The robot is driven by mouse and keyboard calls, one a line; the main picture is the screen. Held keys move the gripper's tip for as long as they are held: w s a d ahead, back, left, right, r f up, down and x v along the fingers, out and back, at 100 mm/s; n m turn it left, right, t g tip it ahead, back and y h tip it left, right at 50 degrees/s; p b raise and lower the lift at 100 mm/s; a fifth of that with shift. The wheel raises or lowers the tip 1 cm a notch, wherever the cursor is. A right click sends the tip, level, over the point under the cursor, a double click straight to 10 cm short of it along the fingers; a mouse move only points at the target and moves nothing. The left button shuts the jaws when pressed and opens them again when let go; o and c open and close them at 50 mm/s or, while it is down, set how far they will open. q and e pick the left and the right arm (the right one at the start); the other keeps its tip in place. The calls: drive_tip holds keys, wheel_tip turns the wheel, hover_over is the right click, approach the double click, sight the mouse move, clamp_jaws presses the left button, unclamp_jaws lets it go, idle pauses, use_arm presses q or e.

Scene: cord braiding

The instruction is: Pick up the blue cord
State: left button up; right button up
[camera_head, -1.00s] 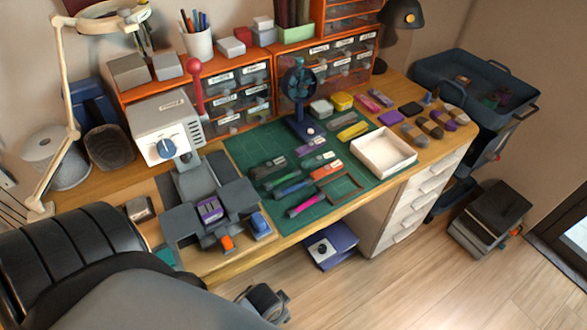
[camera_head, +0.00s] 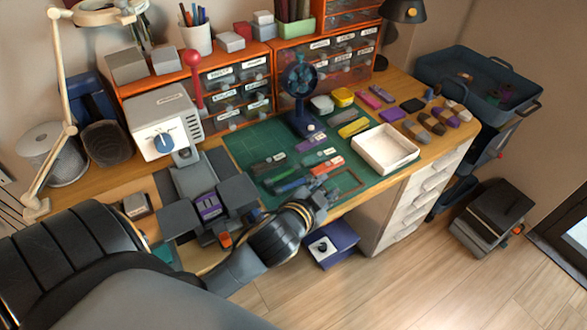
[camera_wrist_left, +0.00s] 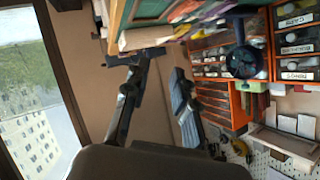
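My right gripper is not in view.
Orange drawer units (camera_head: 335,58) line the back. A grey device with a purple part (camera_head: 208,206) stands left. Several small bundles lie at the right.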

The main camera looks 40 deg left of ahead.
use_arm(q)
drive_tip(key=w+d+r+m+t+h, duration=0.1)
drive_tip(key=w+d+r+m+t, duration=0.15)
drive_tip(key=r, duration=0.25)
drive_tip(key=w+d+r+m+t+h, duration=0.1)
drive_tip(key=w+r+m+t, duration=0.15)
drive_tip(key=w+r, duration=0.2)
drive_tip(key=s+d+r+m+g+h, duration=0.1)
drive_tip(key=d+r+m+g+h, duration=0.1)
drive_tip(key=d+r+m+h, duration=0.5)
drive_tip(key=d+r+m+g+h, duration=0.25)
drive_tip(key=d+m+h, duration=0.35)
drive_tip(key=m+h, duration=0.5)
drive_tip(key=m+g+y, duration=1.3)
drive_tip(key=g+y, duration=0.1)
drive_tip(key=y, duration=0.5)
hover_over(302, 179)
wheel_tip(302, 179, down, 15)
drive_tip(key=f, duration=0.6)
drive_tip(key=shift+s+d+f, duration=0.1)
drive_tip(key=shift+s+f, duration=0.1)
drive_tip(key=shift+f, duration=0.15)
wheel_tip(302, 179, down, 6)
drive_tip(key=shift+w+f+p, duration=0.15)
drive_tip(key=shift+f+p, duration=0.1)
drive_tip(key=shift+p, duration=0.5)
clamp_jaws()
